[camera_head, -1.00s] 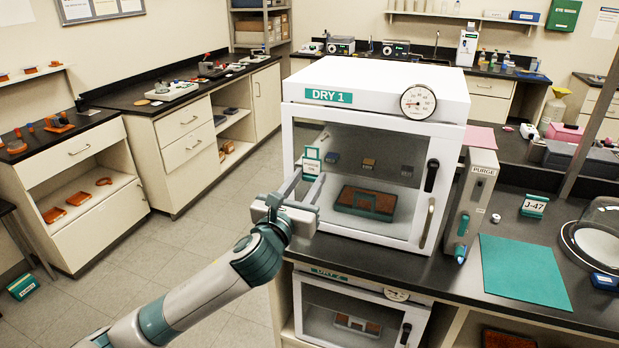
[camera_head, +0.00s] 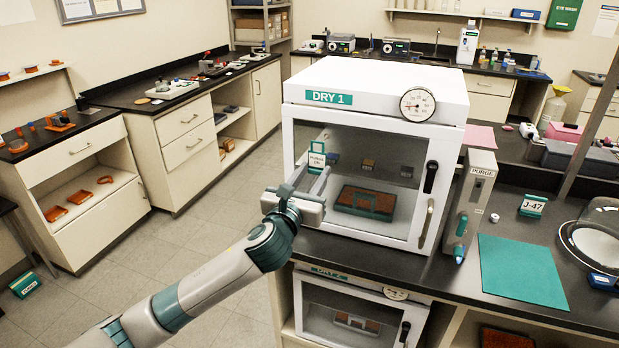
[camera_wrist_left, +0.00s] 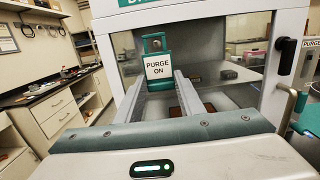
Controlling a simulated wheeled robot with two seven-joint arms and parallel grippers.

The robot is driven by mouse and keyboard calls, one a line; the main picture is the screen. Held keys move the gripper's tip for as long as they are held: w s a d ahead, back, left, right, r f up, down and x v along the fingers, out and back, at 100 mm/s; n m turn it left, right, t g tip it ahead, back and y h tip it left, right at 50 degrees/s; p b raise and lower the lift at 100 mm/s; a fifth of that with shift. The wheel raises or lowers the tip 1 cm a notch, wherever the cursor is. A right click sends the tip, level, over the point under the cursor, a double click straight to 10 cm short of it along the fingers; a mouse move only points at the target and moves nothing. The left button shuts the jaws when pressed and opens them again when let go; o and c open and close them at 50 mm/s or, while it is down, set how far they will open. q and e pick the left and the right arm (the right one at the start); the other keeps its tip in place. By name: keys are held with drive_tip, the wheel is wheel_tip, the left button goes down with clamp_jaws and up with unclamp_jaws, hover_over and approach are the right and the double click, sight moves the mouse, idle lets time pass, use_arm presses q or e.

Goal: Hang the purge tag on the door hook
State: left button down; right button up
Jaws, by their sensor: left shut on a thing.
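The purge tag (camera_head: 316,159) is a white card reading PURGE ON with a teal frame and top loop. My left gripper (camera_head: 312,180) is shut on it, holding it upright in front of the left part of the DRY 1 cabinet door (camera_head: 385,150). In the left wrist view the tag (camera_wrist_left: 158,68) stands at the ends of the two fingers of the left gripper (camera_wrist_left: 160,82). A small grey part shows within its loop; I cannot tell whether it is the door hook. The hook is not clearly distinguishable. My right gripper is not in view.
The DRY 1 door has a black latch (camera_head: 431,176) and a metal handle (camera_head: 426,223) at its right. The purge unit (camera_head: 472,205) stands right of the cabinet, beside a teal mat (camera_head: 520,270). A second cabinet (camera_head: 350,315) sits below.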

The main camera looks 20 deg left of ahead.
sight(316, 173)
use_arm(q)
drive_tip(key=shift+w, duration=0.6)
drive_tip(key=shift+r+p, duration=0.1)
drive_tip(key=shift+p, duration=0.2)
drive_tip(key=shift+p, duration=0.6)
idle(0.8)
drive_tip(key=shift+w, duration=0.25)
drive_tip(key=shift+w, duration=0.4)
drive_tip(key=shift+w+d, duration=0.1)
drive_tip(key=shift+w, duration=1.2)
drive_tip(key=shift+f, duration=0.45)
